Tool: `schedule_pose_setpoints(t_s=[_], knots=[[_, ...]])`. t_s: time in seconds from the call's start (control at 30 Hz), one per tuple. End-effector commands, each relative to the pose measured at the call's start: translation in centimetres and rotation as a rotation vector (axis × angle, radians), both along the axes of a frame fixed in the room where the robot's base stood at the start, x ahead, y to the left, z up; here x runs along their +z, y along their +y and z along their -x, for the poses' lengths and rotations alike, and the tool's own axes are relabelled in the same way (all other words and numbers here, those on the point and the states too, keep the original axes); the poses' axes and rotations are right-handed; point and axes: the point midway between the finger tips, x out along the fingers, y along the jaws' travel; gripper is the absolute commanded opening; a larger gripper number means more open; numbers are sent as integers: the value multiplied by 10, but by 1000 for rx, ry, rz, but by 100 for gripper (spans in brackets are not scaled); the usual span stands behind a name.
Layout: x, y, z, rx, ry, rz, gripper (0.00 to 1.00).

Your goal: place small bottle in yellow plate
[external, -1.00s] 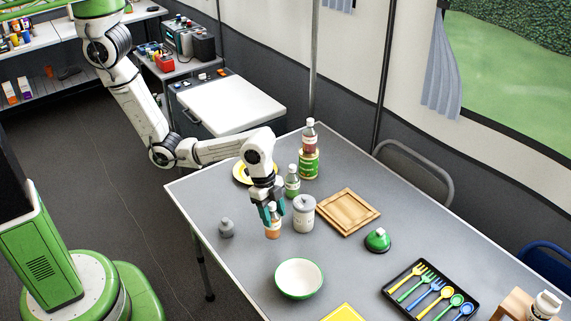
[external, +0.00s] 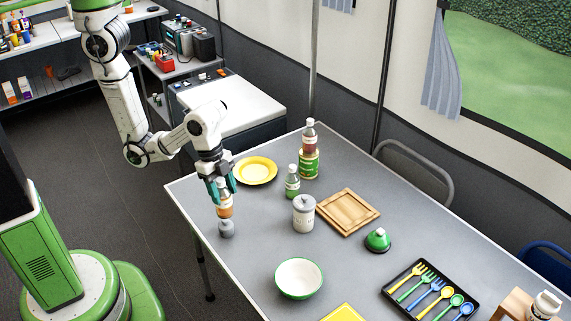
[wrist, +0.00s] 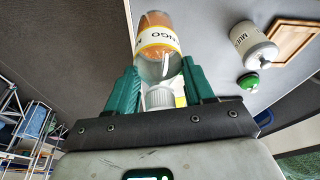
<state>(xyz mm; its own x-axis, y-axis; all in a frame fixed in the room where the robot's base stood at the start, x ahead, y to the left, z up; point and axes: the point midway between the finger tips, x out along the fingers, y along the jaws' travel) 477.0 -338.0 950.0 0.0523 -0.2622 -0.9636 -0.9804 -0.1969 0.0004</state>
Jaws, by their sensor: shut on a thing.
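My gripper (external: 220,188) is shut on a small bottle (external: 225,208) with orange contents and a pale label, near the table's left edge. In the wrist view the bottle (wrist: 158,52) sits between the green fingers (wrist: 158,76), its white cap toward the gripper body. The bottle looks roughly upright and lifted in the external view. The yellow plate (external: 256,180) lies on the table, right of and behind the gripper. It looks empty, and the bottle is apart from it.
A white bowl (external: 299,279) is nearer the front.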

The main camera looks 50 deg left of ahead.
Motion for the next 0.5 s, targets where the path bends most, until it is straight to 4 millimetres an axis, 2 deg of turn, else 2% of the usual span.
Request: schedule_pose_setpoints(t_s=[0.17, 0.37, 0.5], knots=[[-3, 6, -21, 137, -1, 0, 0], [-11, 34, -85, 605, -2, -2, 0], [-17, 65, -132, 994, -2, -1, 0]])
